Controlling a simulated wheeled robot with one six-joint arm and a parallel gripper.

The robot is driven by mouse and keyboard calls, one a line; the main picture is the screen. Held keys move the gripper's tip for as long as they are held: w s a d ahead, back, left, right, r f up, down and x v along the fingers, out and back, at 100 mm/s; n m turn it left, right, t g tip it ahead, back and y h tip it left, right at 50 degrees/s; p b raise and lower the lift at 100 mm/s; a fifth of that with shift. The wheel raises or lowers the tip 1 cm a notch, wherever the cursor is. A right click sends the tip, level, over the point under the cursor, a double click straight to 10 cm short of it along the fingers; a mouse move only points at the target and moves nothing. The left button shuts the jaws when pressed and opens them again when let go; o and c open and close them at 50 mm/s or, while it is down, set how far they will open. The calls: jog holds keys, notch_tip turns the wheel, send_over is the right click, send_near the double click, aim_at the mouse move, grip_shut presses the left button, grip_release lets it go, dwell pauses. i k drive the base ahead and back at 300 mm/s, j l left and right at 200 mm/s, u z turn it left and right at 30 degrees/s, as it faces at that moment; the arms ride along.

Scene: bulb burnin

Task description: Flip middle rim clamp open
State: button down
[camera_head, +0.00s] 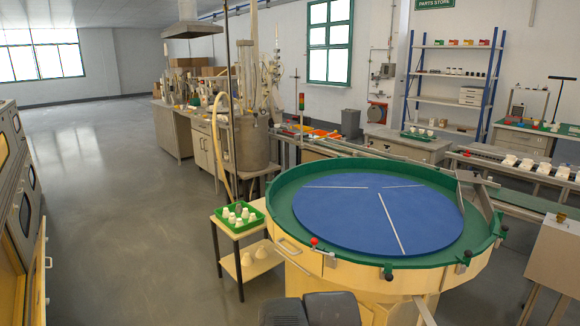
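A large round turntable has a green rim (350,262) and a blue disc (345,212) with white lines. Three small dark clamps sit on the front and right rim: one at the front (388,276), a middle one (466,257) to its right, and one farther right (503,231). They are too small to tell whether each is open or shut. A red-knobbed lever (314,242) stands on the front left rim. Dark grey blocks at the bottom edge look like part of my body. I see no gripper fingers.
A small side table (225,224) left of the turntable carries a green tray (220,222) of white cups. A conveyor (515,170) and a beige cabinet (556,255) stand at the right. An oven-like cabinet (20,200) is at the left. Grey floor (110,240) is clear between.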

aim_at(465, 260)
jog(key=i+z, duration=0.1)
jog(key=k+j+u, duration=0.1)
jog(key=j+z, duration=0.15)
jog(key=z, duration=0.9)
jog(key=k, duration=0.05)
